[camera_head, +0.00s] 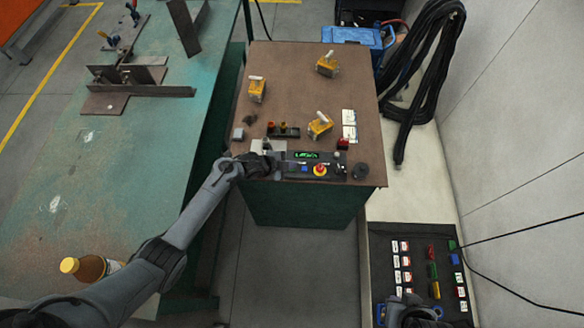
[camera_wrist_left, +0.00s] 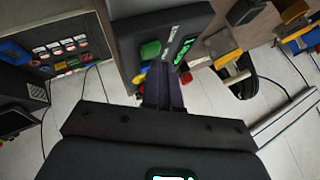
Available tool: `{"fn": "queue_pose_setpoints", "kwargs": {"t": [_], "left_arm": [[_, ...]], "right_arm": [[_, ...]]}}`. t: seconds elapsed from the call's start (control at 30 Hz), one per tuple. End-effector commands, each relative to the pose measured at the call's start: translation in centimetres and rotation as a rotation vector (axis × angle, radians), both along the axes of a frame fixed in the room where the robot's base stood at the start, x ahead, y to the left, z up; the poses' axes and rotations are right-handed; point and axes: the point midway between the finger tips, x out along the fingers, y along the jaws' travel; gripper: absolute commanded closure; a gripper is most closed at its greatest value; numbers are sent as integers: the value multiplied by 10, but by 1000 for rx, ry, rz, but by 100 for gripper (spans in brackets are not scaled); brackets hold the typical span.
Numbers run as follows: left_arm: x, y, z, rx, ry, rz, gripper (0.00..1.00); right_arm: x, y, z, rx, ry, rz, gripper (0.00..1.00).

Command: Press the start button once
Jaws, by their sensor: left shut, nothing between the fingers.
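A dark control box (camera_head: 330,166) with a lit green display (camera_head: 306,155) sits at the near edge of the brown cabinet top. It carries a blue button (camera_head: 304,169) and a red-and-yellow emergency stop (camera_head: 320,170). In the left wrist view a green button (camera_wrist_left: 150,50) shows on the box, just beyond the fingertips. My left gripper (camera_head: 276,164) is at the left end of the box, shut and empty; its fingers (camera_wrist_left: 160,72) point at the box in the wrist view. I cannot tell whether they touch the green button. My right gripper (camera_head: 408,306) shows only partly at the bottom.
A green welding table (camera_head: 150,150) with a bottle (camera_head: 90,268) stands left. A panel of coloured items (camera_head: 420,270) lies lower right. Black cables (camera_head: 425,75) hang at the right.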

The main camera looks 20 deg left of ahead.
Motion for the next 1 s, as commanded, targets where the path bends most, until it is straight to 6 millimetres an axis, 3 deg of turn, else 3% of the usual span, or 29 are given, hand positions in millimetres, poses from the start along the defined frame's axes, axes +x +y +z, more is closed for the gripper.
{"fn": "queue_pose_setpoints", "kwargs": {"t": [1.0], "left_arm": [[0, 0, -7, 0, -1, 1, 100]], "right_arm": [[0, -1, -6, -3, 0, 2, 100]]}}
